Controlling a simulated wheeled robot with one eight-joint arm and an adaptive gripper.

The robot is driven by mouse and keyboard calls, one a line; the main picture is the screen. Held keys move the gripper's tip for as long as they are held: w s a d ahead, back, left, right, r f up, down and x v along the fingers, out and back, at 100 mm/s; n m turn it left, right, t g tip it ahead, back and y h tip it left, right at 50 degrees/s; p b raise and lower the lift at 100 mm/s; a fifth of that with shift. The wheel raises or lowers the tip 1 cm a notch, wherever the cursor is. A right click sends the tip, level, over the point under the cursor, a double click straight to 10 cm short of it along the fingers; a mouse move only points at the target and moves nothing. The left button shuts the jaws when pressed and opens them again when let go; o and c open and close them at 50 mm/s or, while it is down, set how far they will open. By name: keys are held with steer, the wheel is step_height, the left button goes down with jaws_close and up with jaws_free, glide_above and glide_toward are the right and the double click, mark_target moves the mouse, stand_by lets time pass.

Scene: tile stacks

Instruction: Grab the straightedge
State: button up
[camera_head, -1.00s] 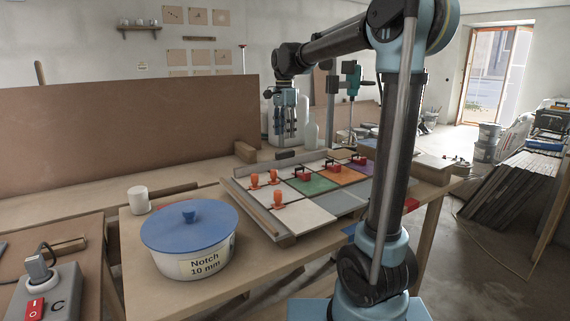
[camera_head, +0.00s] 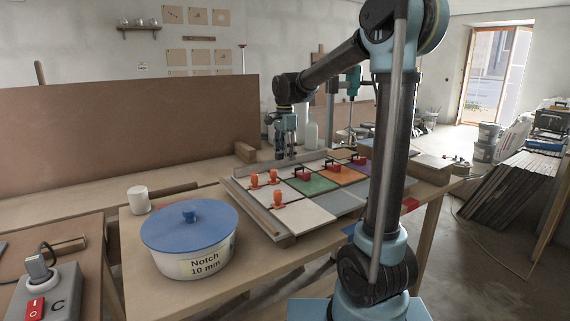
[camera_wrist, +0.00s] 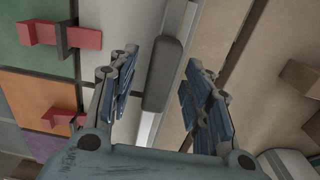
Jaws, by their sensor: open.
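The straightedge is a pale metal bar with a dark grey grip block; in the wrist view its grip (camera_wrist: 163,74) lies between my gripper's two fingers. In the head view the straightedge (camera_head: 262,167) lies along the far edge of the tile board, its grip mostly hidden behind my gripper. My gripper (camera_head: 286,153) points down over that edge. In the wrist view my gripper (camera_wrist: 163,80) is open, one finger on each side of the grip. I cannot tell whether the fingers touch it.
A blue-lidded tub (camera_head: 190,222) and a white cup (camera_head: 138,199) stand at the left. A wooden block (camera_wrist: 300,78) lies to the right in the wrist view.

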jaws_close()
